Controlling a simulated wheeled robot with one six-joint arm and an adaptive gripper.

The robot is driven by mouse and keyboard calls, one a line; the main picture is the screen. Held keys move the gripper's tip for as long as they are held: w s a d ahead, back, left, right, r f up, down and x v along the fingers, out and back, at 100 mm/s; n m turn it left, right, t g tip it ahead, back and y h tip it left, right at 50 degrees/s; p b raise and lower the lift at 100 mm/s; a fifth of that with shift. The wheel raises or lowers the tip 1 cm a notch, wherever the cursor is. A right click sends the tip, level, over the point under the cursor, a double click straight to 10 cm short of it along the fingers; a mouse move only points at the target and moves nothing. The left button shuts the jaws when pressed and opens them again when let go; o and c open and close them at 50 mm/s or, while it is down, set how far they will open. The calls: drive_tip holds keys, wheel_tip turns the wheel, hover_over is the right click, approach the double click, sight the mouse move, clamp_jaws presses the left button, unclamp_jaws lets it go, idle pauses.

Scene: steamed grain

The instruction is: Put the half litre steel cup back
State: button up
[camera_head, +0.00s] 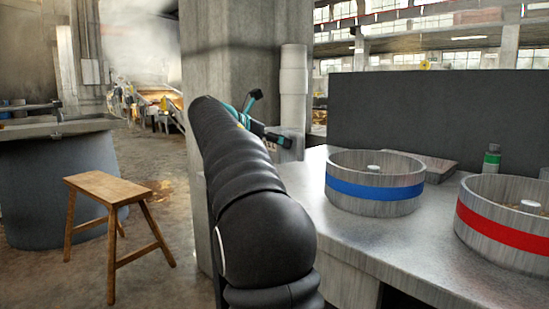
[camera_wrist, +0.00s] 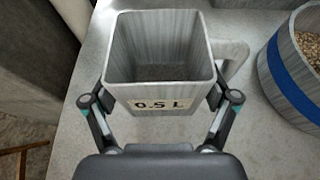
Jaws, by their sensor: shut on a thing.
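The half litre steel cup (camera_wrist: 162,88) is a square, grey, open-topped cup with a "0.5 L" label on its near side and a handle at its right. It looks empty in the wrist view. My gripper (camera_wrist: 160,98) is shut on it, one finger on each side. The cup is over the grey tabletop; I cannot tell whether it touches it.
On the metal table (camera_head: 345,235) stand a blue-banded round tub (camera_head: 375,190) and a red-banded tub (camera_head: 505,225) with grain. The blue-banded tub (camera_wrist: 285,85) is right of the cup. A green-and-grey bottle (camera_head: 491,160) stands behind. A wooden stool (camera_head: 115,188) stands left.

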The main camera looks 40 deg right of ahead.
sight(270, 152)
wheel_tip(270, 152, down, 4)
drive_tip(key=shift+f+b, duration=0.1)
drive_tip(key=shift+b, duration=0.85)
drive_tip(key=o, duration=1.6)
drive_tip(key=shift+a+r, duration=0.2)
drive_tip(key=shift+r, duration=0.05)
drive_tip(key=p+v, duration=0.2)
drive_tip(key=v, duration=0.9)
drive_tip(key=shift+s+a, duration=0.1)
drive_tip(key=shift+a, duration=0.15)
